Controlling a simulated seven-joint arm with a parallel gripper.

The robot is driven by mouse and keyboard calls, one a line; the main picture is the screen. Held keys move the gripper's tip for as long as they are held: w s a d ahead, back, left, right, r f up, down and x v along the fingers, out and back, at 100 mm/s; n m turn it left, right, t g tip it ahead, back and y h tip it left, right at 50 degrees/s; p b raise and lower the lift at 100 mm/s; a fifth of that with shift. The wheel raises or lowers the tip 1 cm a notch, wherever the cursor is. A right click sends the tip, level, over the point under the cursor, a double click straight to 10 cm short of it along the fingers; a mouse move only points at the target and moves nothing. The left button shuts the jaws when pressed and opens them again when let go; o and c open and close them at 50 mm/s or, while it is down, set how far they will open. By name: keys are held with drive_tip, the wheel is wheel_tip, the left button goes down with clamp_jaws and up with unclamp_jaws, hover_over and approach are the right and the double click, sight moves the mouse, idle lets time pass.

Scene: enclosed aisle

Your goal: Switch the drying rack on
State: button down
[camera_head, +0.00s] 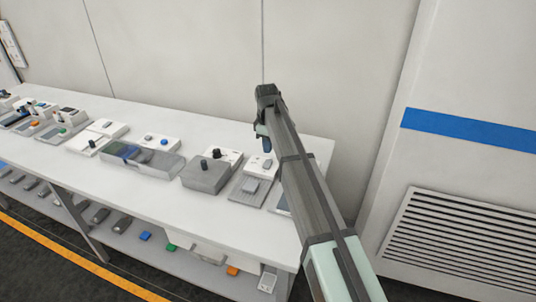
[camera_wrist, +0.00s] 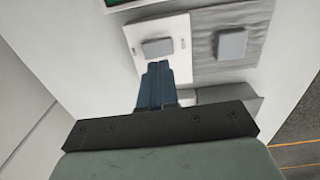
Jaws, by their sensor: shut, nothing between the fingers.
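My gripper (camera_wrist: 159,68) is shut and empty. In the wrist view its fingertips are just below a grey square button (camera_wrist: 157,47) on a white panel (camera_wrist: 178,28); I cannot tell whether they touch the panel. Beside the panel is a grey plate (camera_wrist: 205,20) with a grey block (camera_wrist: 232,43) on it. In the head view my gripper (camera_head: 266,142) is over the right end of the table, above a small white panel (camera_head: 254,165) and a grey plate (camera_head: 238,192). No label shows which unit is the drying rack, and the button's state is unclear.
The white table (camera_head: 150,185) holds a row of devices, including a grey box with a black knob (camera_head: 205,177) and a translucent tray (camera_head: 140,158). A lower shelf (camera_head: 130,235) holds small items. A wall stands behind, and a vented white unit (camera_head: 460,230) is right.

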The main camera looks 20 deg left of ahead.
wheel_tip(320, 180, up, 8)
drive_tip(key=s, duration=0.1)
drive_tip(key=shift+r, duration=0.15)
idle(0.5)
